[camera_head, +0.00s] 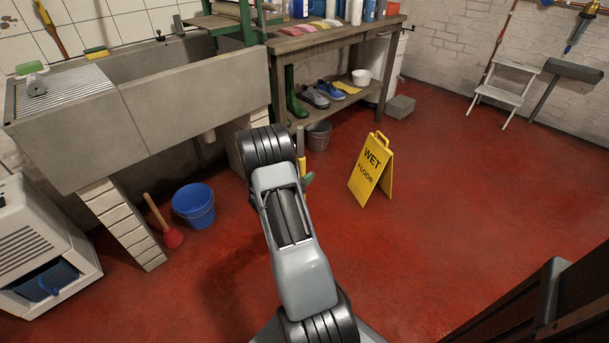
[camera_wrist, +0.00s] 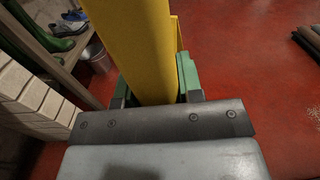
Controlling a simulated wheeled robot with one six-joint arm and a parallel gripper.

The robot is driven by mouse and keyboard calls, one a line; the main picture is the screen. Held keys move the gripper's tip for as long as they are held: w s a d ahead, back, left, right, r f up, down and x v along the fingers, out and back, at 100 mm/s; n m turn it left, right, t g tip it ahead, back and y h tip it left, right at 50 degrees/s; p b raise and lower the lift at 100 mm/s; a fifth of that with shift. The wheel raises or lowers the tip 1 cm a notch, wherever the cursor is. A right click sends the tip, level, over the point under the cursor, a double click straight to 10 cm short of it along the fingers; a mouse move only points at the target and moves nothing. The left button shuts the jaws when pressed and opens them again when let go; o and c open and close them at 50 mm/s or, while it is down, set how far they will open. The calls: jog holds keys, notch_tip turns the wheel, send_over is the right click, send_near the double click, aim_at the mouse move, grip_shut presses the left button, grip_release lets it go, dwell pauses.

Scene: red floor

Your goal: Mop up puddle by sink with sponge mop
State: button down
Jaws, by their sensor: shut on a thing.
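My gripper (camera_wrist: 155,95) is shut on a thick yellow shaft (camera_wrist: 139,45), seen in the wrist view. Green parts (camera_wrist: 187,74) show beside the shaft at the fingers; I cannot tell whether they belong to the held thing. In the head view my arm hides most of the gripper, and a short yellow piece of the shaft (camera_head: 301,166) shows past it. Whether a sponge head is on the shaft cannot be seen. The grey sink (camera_head: 190,85) is at the upper left. I cannot make out a clear puddle edge on the shiny red floor.
A yellow wet-floor sign (camera_head: 371,170) stands right of my arm. A blue bucket (camera_head: 194,207) and a plunger (camera_head: 171,237) are left, below the sink. A grey bucket (camera_head: 319,137) is by the workbench (camera_head: 335,37). A white step stool (camera_head: 503,88) stands far right.

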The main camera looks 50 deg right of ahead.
jog(key=shift+f+b, duration=0.45)
jog(key=shift+f, duration=0.1)
jog(key=shift+a, duration=0.1)
jog(key=shift+w+a+r+p, duration=0.1)
jog(key=shift+a+p, duration=0.05)
jog(key=shift+a, duration=0.95)
jog(key=shift+w+a+p, duration=0.1)
jog(key=shift+a+p, duration=0.05)
jog(key=shift+a, duration=1.05)
jog(key=a, duration=0.4)
jog(key=shift+w+f, duration=0.1)
jog(key=shift+f, duration=0.15)
jog(key=shift+a+f, duration=0.1)
jog(key=shift+a, duration=0.05)
jog(key=shift+a+p, duration=0.3)
jog(key=shift+a, duration=2.2)
